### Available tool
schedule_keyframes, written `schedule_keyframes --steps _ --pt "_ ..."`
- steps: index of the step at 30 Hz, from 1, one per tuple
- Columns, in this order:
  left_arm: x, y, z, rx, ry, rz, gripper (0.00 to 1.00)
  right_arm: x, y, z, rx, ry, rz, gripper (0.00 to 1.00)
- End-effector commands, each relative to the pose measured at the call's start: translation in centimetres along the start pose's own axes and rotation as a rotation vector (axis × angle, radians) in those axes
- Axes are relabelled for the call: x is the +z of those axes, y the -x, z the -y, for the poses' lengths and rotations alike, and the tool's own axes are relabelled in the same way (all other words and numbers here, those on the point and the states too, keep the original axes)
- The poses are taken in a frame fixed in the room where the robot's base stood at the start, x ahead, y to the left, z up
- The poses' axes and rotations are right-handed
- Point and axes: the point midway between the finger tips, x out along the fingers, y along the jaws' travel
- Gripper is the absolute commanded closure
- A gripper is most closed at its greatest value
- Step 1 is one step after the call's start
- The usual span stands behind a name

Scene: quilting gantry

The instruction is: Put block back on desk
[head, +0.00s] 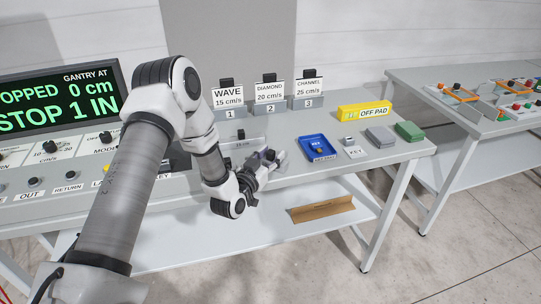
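A yellow block (363,111) with an "OFF PAD" label lies at the back right of the grey desk (340,170). A grey block (380,137) and a green block (409,131) lie in front of it and to its right, both flat on the desk. Which one the task means by block, I cannot tell. My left gripper (273,160) is low over the front middle of the desk, left of the blue tray. Its fingers are small and seen at an angle, so whether they hold anything is unclear. My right gripper is out of view.
A blue tray (318,148) and a small key tag (353,151) sit near the gripper. Three labelled holders (270,105) stand along the back. A control panel with a display (60,100) is at left. A brown angled piece (322,209) lies on the lower shelf.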

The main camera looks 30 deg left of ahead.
Motion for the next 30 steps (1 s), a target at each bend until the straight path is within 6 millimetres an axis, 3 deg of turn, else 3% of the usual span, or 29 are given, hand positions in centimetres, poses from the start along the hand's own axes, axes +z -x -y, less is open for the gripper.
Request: schedule_keyframes --steps 8,11,21,26,28,30 --pt "-0.3 0.0 0.0 0.0 0.0 0.0 0.54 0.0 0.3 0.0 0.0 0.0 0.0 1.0" --pt "-0.2 0.9 0.1 -0.001 0.002 0.003 0.54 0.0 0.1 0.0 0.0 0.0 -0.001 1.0" --pt "-0.2 9.2 0.1 -0.003 0.007 0.003 0.54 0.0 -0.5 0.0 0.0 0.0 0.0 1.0" --pt "-0.2 11.6 0.0 0.0 0.002 0.003 0.54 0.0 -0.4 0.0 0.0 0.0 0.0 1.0" --pt "0.4 12.0 -0.5 0.014 0.002 0.03 0.54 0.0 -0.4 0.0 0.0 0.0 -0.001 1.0" --pt "2.6 12.4 -2.0 0.053 0.003 0.126 0.54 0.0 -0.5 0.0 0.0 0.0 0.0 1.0"
